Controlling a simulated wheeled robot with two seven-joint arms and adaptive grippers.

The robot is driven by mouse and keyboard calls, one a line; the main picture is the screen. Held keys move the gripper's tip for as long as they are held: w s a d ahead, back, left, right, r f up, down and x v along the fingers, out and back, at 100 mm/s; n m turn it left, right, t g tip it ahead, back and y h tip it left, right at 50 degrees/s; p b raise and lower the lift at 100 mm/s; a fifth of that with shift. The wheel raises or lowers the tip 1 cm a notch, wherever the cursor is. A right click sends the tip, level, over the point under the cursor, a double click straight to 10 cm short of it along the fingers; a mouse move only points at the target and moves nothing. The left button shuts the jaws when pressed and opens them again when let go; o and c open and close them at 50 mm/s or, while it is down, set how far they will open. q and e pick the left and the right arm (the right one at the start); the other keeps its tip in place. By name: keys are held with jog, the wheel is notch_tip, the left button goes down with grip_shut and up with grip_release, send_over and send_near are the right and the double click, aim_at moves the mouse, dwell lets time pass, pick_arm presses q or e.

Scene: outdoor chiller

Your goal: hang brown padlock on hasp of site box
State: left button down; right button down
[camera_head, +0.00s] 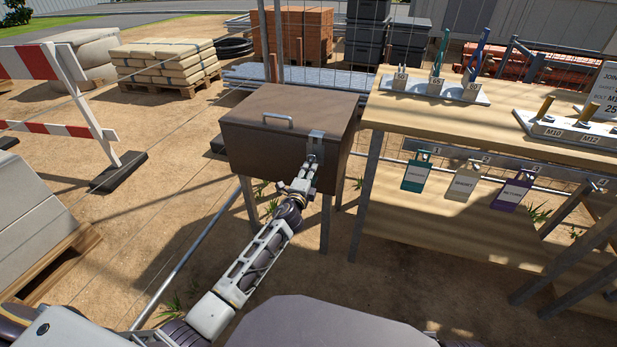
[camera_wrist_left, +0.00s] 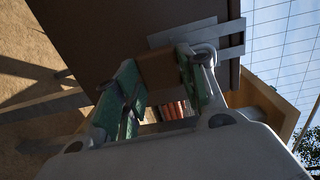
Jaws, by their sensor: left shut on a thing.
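The brown site box (camera_head: 262,143) stands on legs left of the wooden bench, its lid closed. Its metal hasp (camera_head: 316,139) is at the right of the front face. My left gripper (camera_head: 307,168) is right at the hasp. In the left wrist view the gripper (camera_wrist_left: 160,84) is shut on the brown padlock (camera_wrist_left: 158,68), held between green-padded fingers. The padlock's shackle (camera_wrist_left: 205,48) is at the hasp plate (camera_wrist_left: 196,33); I cannot tell whether it passes through. In the head view the gripper mostly hides the padlock. My right gripper is out of view.
A handle (camera_head: 278,119) is on the box lid. A striped barrier (camera_head: 60,130) stands left.

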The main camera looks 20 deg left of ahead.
pick_arm(q)
jog(key=shift+w, duration=0.4)
jog(key=shift+w, duration=0.1)
jog(key=shift+f+b, duration=0.15)
jog(key=shift+b, duration=0.15)
jog(key=shift+f+b, duration=0.35)
jog(key=shift+f, duration=0.05)
dwell(0.3)
jog(key=c, duration=0.8)
grip_release()
jog(key=shift+o, duration=0.2)
jog(key=o, duration=0.5)
jog(key=shift+c, duration=0.2)
